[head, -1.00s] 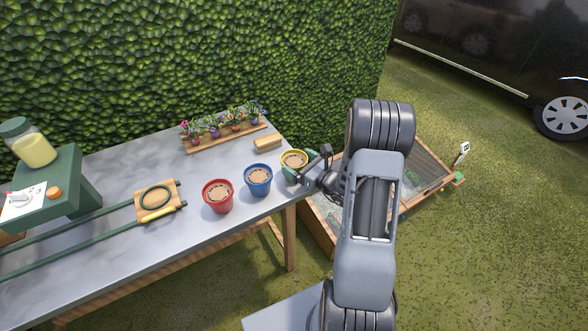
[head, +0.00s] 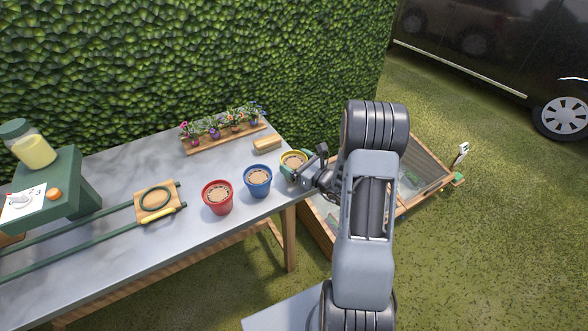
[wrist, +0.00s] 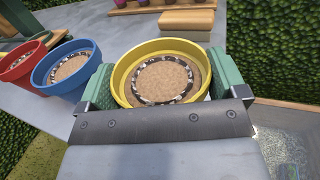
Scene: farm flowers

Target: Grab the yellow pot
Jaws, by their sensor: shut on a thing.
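The yellow pot (head: 293,160) stands near the right end of the grey table, with brown filling inside. My gripper (head: 297,166) reaches it from the right. In the wrist view the yellow pot (wrist: 160,74) sits between the two green finger pads of my gripper (wrist: 162,80), one on each side against its wall. My gripper is shut on the pot. The pot looks upright. Its base is hidden, so I cannot tell whether it touches the table.
A blue pot (head: 258,181) and a red pot (head: 218,197) stand left of the yellow one. A tan block (head: 267,144) and a wooden flower rack (head: 228,138) lie behind. A wooden cold frame (head: 420,170) stands beyond the right end of the grey table (head: 110,235).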

